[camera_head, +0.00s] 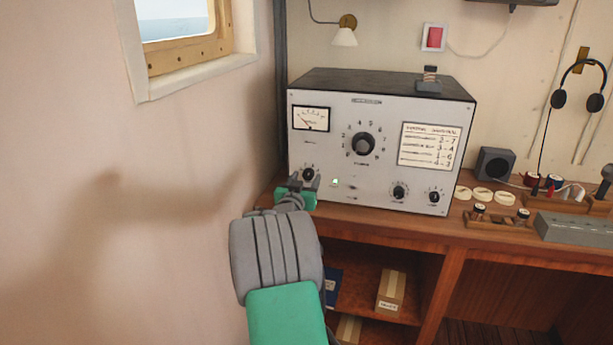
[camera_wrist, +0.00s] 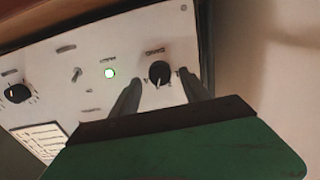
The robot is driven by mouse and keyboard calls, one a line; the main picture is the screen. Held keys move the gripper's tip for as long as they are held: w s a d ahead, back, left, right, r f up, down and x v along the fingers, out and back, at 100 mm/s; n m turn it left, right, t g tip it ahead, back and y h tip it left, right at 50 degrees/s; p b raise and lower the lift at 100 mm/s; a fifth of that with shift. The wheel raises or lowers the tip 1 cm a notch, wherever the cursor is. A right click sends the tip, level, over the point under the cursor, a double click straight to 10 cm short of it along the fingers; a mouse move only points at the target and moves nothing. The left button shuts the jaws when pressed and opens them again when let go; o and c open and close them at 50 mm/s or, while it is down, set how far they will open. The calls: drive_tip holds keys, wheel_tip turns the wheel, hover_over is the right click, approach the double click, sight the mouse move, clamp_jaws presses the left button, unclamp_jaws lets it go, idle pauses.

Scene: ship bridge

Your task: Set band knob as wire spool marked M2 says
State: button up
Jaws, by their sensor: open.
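A grey radio set (camera_head: 333,143) with a black top stands on the wooden desk. A large black dial knob (camera_head: 363,145), ringed by numbers, is at its middle. A small black knob (camera_head: 308,173) is at its lower left. In the wrist view this small knob (camera_wrist: 159,73) sits between the tips of my gripper (camera_wrist: 158,78), which is open around it; contact cannot be told. My gripper (camera_head: 304,187) is at the panel's lower left in the head view. Wire spools (camera_head: 478,211) (camera_head: 522,216) stand on the desk at the right; I cannot read marks on them or the knob labels.
A chart (camera_head: 429,146) with number pairs is on the panel's right, above two more small knobs (camera_head: 399,191) (camera_head: 434,196). A speaker (camera_head: 494,164), pale discs and a grey box (camera_head: 575,228) are rightward. The wall is close at left.

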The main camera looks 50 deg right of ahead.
drive_tip(key=shift+w+d, duration=0.25)
drive_tip(key=shift+d, duration=0.3)
drive_tip(key=shift+c, duration=0.5)
clamp_jaws()
